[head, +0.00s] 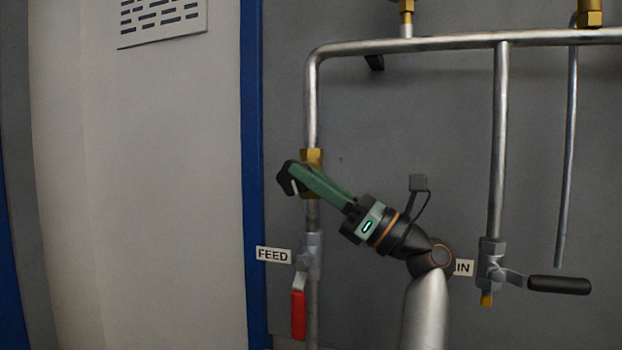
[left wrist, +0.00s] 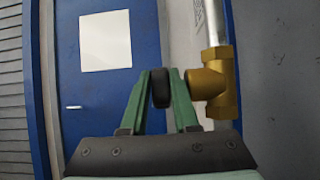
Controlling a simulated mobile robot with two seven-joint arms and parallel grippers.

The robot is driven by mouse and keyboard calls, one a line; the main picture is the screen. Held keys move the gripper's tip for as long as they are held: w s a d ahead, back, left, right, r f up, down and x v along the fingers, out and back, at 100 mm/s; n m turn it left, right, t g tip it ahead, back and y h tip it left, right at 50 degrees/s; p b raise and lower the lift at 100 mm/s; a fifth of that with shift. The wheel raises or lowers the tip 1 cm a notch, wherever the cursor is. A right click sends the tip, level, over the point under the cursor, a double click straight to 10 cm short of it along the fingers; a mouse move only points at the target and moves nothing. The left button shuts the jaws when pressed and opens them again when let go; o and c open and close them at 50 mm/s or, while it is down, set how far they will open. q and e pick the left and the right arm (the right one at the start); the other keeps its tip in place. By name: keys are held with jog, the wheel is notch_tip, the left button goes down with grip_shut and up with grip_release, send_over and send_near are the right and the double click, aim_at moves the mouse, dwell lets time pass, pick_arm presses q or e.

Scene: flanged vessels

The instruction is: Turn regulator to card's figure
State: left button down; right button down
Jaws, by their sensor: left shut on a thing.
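The brass regulator body (head: 311,157) sits on the left upright pipe. It also shows large at the right in the left wrist view (left wrist: 217,84). Its black knob (left wrist: 160,88) stands between the two green fingers of my left gripper (left wrist: 161,92), which is shut on it. The fingers partly hide the knob there. No card with a readable figure shows, and no gauge face is in frame. My right gripper is not in view.
Below the regulator is a valve with a red lever (head: 298,314) hanging down, beside a FEED label (head: 273,254). At right a valve has a black lever (head: 559,285) pointing right; its label is partly hidden by my arm. A top pipe (head: 450,42) joins the uprights.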

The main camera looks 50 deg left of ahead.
pick_arm(q)
jog(key=shift+r, duration=0.15)
jog(key=c, duration=0.9)
grip_release()
jog(key=shift+c, duration=0.2)
jog(key=shift+r, duration=0.2)
notch_tip(320, 180, up, 3)
jog(key=shift+f+p, duration=0.15)
jog(key=shift+p, duration=0.5)
jog(key=s+d+r+p, duration=0.2)
jog(key=s+d+r, duration=0.7)
jog(key=d, duration=0.1)
jog(key=shift+s+r, duration=0.35)
jog(key=shift+r, duration=0.05)
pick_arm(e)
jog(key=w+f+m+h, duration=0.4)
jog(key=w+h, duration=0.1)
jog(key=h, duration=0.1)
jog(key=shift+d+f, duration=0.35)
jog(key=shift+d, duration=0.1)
pick_arm(q)
jog(key=shift+d, duration=0.1)
